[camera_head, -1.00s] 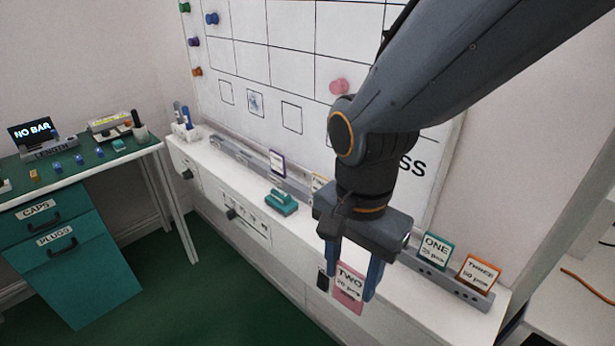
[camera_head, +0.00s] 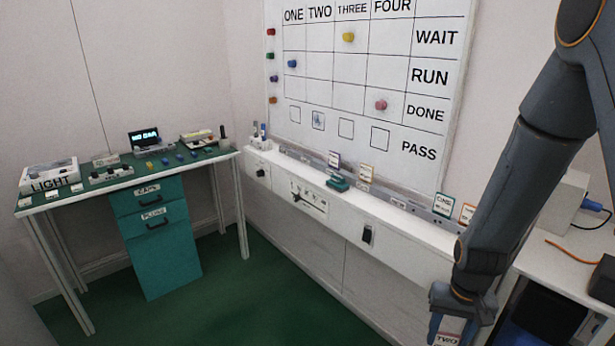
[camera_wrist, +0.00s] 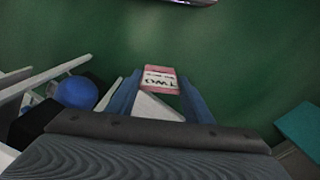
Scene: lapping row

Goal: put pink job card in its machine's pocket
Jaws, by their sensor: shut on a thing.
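The pink job card (camera_wrist: 160,79), marked TWO, is held between the two blue fingers of my gripper (camera_wrist: 161,98) in the wrist view. In the head view my gripper (camera_head: 458,334) hangs at the lower right, its fingertips cut by the bottom edge, and the card (camera_head: 447,339) shows only in part. The gripper is shut on the card, in the air in front of the white ledge.
A white ledge (camera_head: 409,227) runs below the whiteboard (camera_head: 420,150), with a card rail, several other cards and a teal eraser (camera_head: 338,183). A green-topped bench (camera_head: 75,197) with teal drawers (camera_head: 165,255) stands left. A white table (camera_head: 560,262) is at right. Green floor lies open between.

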